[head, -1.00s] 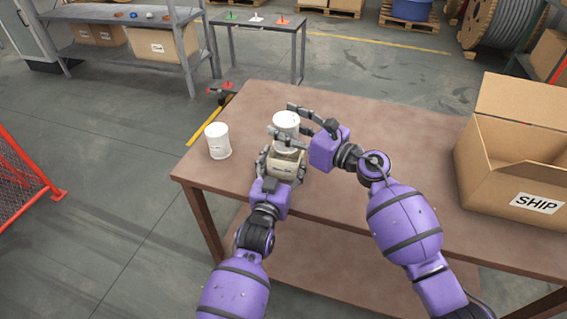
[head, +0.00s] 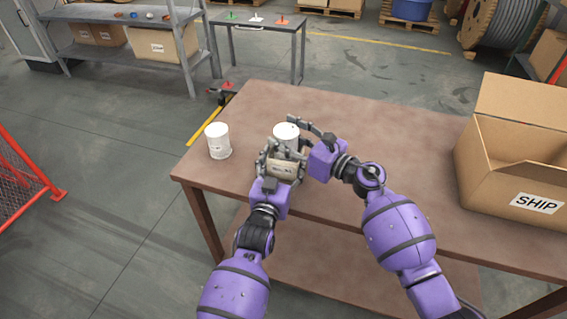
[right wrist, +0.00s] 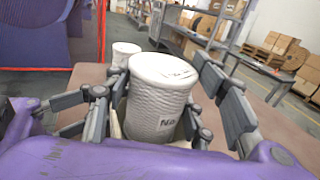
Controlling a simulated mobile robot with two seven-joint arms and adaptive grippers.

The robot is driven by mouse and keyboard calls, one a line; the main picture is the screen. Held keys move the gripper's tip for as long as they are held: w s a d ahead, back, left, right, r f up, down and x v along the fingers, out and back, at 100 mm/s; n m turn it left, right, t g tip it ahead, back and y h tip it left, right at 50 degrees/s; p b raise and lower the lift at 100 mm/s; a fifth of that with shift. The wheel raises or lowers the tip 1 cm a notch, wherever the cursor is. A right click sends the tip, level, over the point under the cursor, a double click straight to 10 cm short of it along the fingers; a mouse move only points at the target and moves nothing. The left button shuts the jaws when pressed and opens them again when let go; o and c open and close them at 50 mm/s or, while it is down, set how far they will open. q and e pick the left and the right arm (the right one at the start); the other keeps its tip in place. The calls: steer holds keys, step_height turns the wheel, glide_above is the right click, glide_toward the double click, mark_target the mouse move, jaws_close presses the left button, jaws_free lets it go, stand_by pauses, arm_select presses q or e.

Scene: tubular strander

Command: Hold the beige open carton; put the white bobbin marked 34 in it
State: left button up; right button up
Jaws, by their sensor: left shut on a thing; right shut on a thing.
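The beige open carton (head: 287,168) is near the table's front left, largely covered by my left gripper (head: 281,156), which is shut on it. A white bobbin (head: 286,131) is upright at the carton's top, in the grip of my right gripper (head: 302,130). The bobbin's lower part is hidden in the head view, so I cannot tell how deep it sits. In the right wrist view the bobbin (right wrist: 158,95) stands between the fingers of my right gripper (right wrist: 160,105); its ribbed side has a small label whose number I cannot read.
A second white bobbin (head: 218,142) stands on the brown table (head: 380,135) left of the carton; it also shows in the right wrist view (right wrist: 124,50). A large open cardboard box (head: 500,185) marked SHIP stands at the right. The middle of the table is clear.

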steer(key=shift+f, duration=0.5)
steer(key=o, duration=1.3)
steer(key=shift+f, duration=0.1)
arm_select(q)
steer(key=o, duration=1.2)
arm_select(e)
steer(key=v, duration=1.2)
